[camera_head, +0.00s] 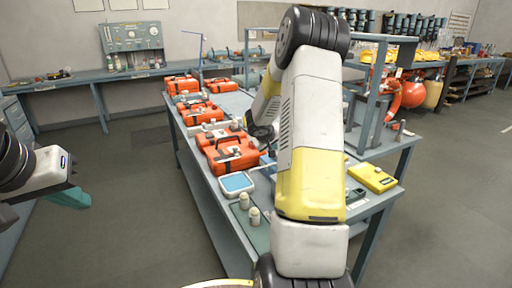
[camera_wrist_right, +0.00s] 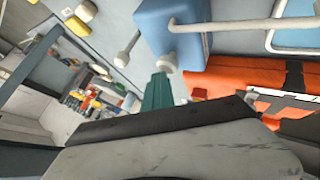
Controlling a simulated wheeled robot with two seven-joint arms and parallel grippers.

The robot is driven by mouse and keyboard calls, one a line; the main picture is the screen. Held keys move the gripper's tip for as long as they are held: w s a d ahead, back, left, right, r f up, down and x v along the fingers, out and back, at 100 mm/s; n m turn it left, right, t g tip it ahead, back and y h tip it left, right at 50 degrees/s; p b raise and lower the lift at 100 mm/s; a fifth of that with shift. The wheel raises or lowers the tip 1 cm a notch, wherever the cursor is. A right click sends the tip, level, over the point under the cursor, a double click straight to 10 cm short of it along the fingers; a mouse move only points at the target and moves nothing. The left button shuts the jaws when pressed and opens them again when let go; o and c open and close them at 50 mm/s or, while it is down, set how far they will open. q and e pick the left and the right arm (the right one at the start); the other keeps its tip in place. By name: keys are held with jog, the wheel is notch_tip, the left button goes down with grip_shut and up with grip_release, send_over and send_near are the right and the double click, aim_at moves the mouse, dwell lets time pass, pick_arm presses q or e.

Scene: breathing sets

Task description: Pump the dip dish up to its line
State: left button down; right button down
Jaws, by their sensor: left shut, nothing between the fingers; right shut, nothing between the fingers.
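A shallow light-blue dish with a white rim (camera_head: 222,186), which looks like the dip dish, sits at the left edge of the table. Its line and liquid level are too small to read. In the right wrist view a blue block (camera_wrist_right: 190,30) has a pale bent tube on it, with a round white knob (camera_wrist_right: 167,63) beside it; I cannot tell whether this is the pump. My right gripper's teal fingers (camera_wrist_right: 157,92) are shut and empty, close below the knob; contact is unclear. My right arm hides this gripper in the head view. My left gripper (camera_head: 72,197) is shut and empty, left of the table.
Two cream-topped bottles (camera_head: 249,208) stand on a green mat near the dish. Several orange cases (camera_head: 231,153) line the table behind it. A yellow case (camera_head: 372,178) lies right of my right arm. Clear floor separates my left gripper from the table.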

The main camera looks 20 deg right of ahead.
jog(key=shift+r, duration=1.35)
notch_tip(320, 180, up, 5)
jog(key=shift+r, duration=0.1)
dwell(0.6)
